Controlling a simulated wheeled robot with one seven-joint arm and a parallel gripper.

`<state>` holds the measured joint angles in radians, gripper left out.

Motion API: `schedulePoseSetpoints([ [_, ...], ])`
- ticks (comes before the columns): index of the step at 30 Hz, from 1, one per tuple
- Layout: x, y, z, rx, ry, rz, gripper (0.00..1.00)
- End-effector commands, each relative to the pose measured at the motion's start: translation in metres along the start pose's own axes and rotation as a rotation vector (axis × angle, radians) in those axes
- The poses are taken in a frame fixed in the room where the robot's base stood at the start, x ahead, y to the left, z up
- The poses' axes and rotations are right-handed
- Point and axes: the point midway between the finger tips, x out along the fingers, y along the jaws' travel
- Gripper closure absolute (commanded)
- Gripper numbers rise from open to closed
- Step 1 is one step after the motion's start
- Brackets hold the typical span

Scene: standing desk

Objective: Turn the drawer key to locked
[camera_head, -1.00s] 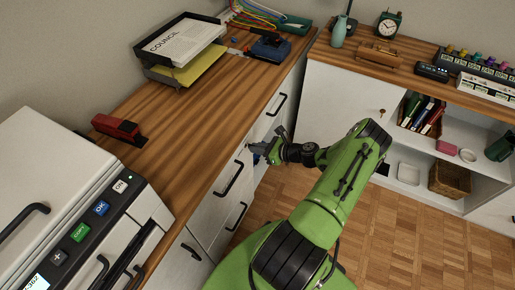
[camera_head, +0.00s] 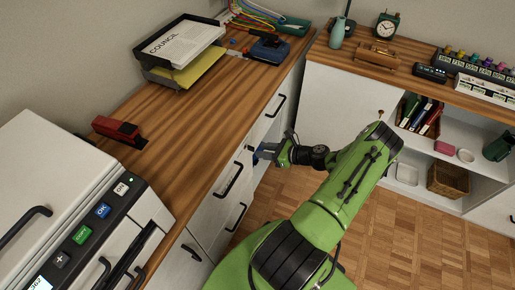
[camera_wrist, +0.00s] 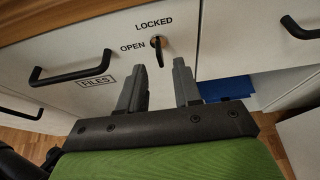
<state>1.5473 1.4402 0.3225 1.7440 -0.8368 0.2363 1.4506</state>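The drawer key (camera_wrist: 157,48) is dark and sits in a lock on the white drawer front (camera_wrist: 105,42) in the wrist view. Its bow hangs downward from the lock. The word LOCKED is printed above the key and OPEN to its left. My gripper (camera_wrist: 160,66) is open, with its two grey fingers apart, just below and in front of the key. Nothing is visibly held between the fingers, and they appear clear of the key. In the head view my gripper (camera_head: 260,151) is close to the drawer front.
Black handles (camera_wrist: 70,70) stick out from the drawers, one left of the lock on the drawer marked FILES. A blue object (camera_wrist: 226,88) shows at right behind the fingers. The wooden desktop (camera_head: 190,135) lies above the drawers. The parquet floor (camera_head: 380,235) is open to the right.

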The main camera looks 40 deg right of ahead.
Motion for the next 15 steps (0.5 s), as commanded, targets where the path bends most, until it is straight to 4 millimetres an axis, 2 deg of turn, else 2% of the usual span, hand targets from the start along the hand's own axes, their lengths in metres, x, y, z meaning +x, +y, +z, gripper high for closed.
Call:
schedulePoseSetpoints([
  [1,-0.018,-0.001,0.003,0.001,0.001,-0.006,0.67],
  [3,-0.038,-0.001,0.003,0.000,0.001,-0.006,0.67],
  [9,-0.091,-0.001,0.002,0.001,0.000,-0.004,0.67],
  [12,-0.109,-0.001,0.002,-0.001,-0.001,-0.003,0.67],
  [15,-0.118,0.000,0.002,-0.001,-0.001,-0.001,0.67],
])
